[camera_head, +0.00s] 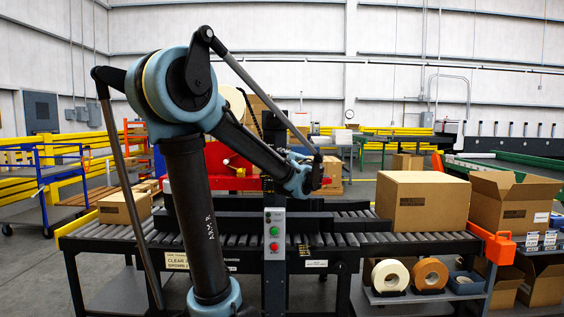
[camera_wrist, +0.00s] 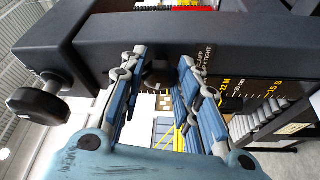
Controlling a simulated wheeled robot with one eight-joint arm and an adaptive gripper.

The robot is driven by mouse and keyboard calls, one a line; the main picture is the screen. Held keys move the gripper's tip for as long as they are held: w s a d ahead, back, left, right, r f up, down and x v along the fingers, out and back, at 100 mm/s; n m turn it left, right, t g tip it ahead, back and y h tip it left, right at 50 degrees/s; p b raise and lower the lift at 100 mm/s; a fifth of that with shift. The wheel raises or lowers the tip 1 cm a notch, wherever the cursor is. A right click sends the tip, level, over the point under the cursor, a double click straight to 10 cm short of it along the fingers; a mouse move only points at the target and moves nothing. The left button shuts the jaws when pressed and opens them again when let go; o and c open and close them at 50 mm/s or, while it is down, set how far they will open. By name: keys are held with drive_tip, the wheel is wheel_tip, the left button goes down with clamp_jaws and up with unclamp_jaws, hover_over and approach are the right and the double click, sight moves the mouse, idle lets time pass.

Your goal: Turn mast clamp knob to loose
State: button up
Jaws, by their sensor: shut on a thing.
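The mast clamp knob (camera_wrist: 157,73) is a small dark round knob under a black housing (camera_wrist: 170,35) in the wrist view. My gripper (camera_wrist: 160,64) has its two blue-padded fingers on either side of the knob and is shut on it. White lettering with "CLAMP" and "TIGHT" shows just right of the right finger. The fingers partly cover the knob, and I cannot tell its turn angle. In the head view my arm reaches over the conveyor, and the knob and the fingertips cannot be made out.
A black-knobbed crank (camera_wrist: 40,104) sticks out at the left of the wrist view. A yellow-marked scale (camera_wrist: 250,97) lies on the right. The head view shows a roller conveyor (camera_head: 375,240), a button post (camera_head: 274,260), a closed carton (camera_head: 423,200) and tape rolls (camera_head: 390,275).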

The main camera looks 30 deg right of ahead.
drive_tip(key=shift+a+n+g+y, duration=0.15)
drive_tip(key=shift+n+g, duration=0.15)
drive_tip(key=shift+n, duration=0.5)
drive_tip(key=shift+a+n+g+y, duration=0.15)
drive_tip(key=shift+n+g, duration=0.15)
drive_tip(key=shift+n, duration=0.5)
drive_tip(key=shift+d, duration=0.1)
drive_tip(key=o, duration=1.1)
drive_tip(key=shift+f, duration=0.1)
drive_tip(key=shift+c, duration=0.2)
drive_tip(key=shift+d, duration=0.1)
drive_tip(key=shift+s+a, duration=0.35)
drive_tip(key=shift+s, duration=1.6)
drive_tip(key=shift+s+a, duration=0.3)
drive_tip(key=shift+s, duration=1.65)
drive_tip(key=shift+s+a, duration=0.35)
drive_tip(key=shift+s, duration=1.6)
